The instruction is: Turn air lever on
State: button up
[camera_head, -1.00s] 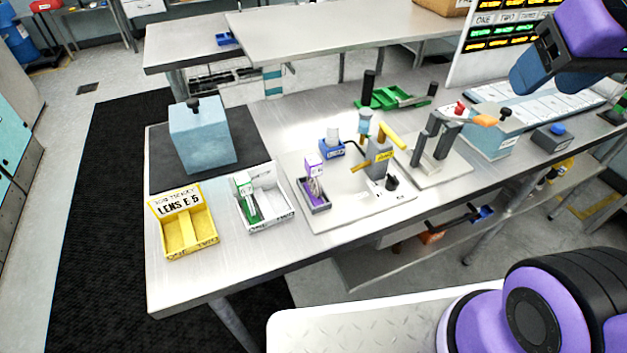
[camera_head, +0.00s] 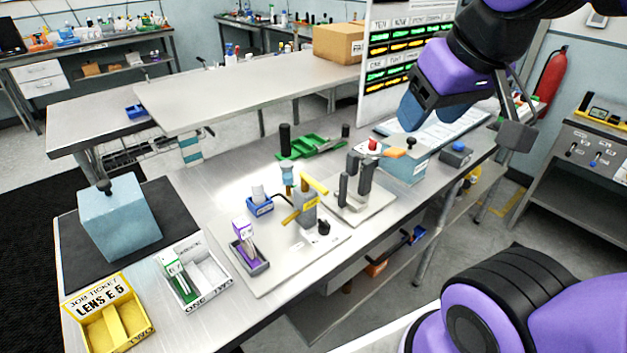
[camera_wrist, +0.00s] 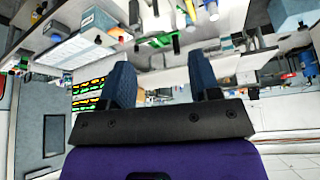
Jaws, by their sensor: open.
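A yellow lever handle (camera_head: 313,184) sits at the top of a grey block (camera_head: 305,207) with a small yellow label, on a pale plate on the bench. The label is too small to read, so I cannot tell for sure that this is the air lever. An orange handle (camera_head: 394,153) sticks out by a light blue box farther right. My gripper (camera_head: 436,110) hangs above the right part of the bench, up and right of both handles and apart from them. In the wrist view my gripper (camera_wrist: 163,84) has its two blue fingers wide apart with nothing between them.
A purple part in a holder (camera_head: 248,254), a black knob (camera_head: 323,227), a blue cup stand (camera_head: 260,204) and grey upright posts (camera_head: 356,182) crowd around the yellow handle. A green tray (camera_head: 310,147) lies behind. A sign board (camera_head: 405,50) stands near my arm.

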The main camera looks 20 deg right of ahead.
jog(key=shift+w, duration=0.15)
jog(key=c, duration=0.7)
jog(key=shift+w, duration=0.25)
grip_shut()
jog(key=w+d+f+m+g+y, duration=0.2)
jog(key=w+f+m, duration=0.5)
jog(key=w, duration=0.4)
jog(key=w+d+f+m+g+y, duration=0.3)
jog(key=w+f+m+g+y, duration=0.2)
jog(key=w, duration=0.6)
jog(key=shift+d+f+m, duration=0.3)
jog(key=shift+f+m, duration=0.8)
jog(key=shift+m, duration=0.3)
jog(key=shift+w, duration=0.1)
